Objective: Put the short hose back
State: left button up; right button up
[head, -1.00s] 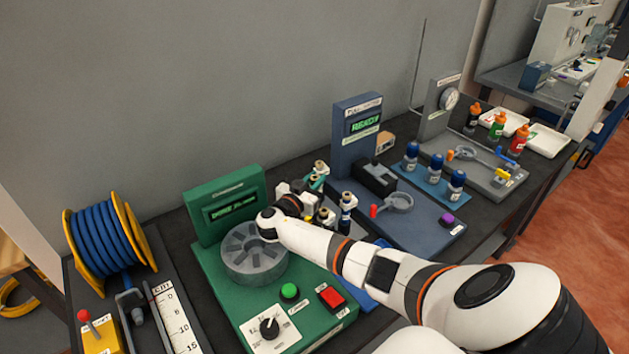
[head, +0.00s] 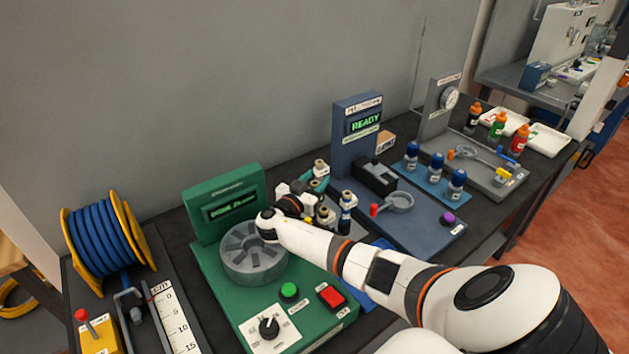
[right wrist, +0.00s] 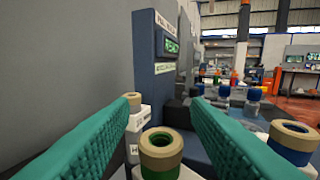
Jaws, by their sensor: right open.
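My right gripper (right wrist: 163,108) is open, its two teal fingers spread apart with nothing between the tips. In the head view its teal fingers (head: 317,182) show beyond the green machine, partly hidden by my right wrist. Several short pieces with tan collars stand there. One with a green band (right wrist: 160,152) is low in front, below the gap between the fingers. A blue-bodied one (right wrist: 291,140) is at the right, and it also shows in the head view (head: 346,212). Another tan collar (right wrist: 132,99) is behind the left finger. I cannot tell which is the short hose. My left gripper is out of view.
The green machine (head: 232,327) with a grey rotor (head: 254,264) lies under my right forearm. A blue station (head: 352,140) reading READY stands beyond the gripper, with blue-capped bottles (head: 437,165) near it. A blue hose reel (head: 100,240) is at the left.

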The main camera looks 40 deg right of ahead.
jog(key=shift+r+p, duration=0.5)
jog(key=shift+r, duration=0.1)
jog(key=shift+a, duration=0.25)
jog(key=b+v, duration=0.3)
jog(key=v, duration=0.8)
jog(key=shift+s+a, duration=0.2)
jog(key=shift+a, duration=0.05)
jog(key=shift+r, duration=0.1)
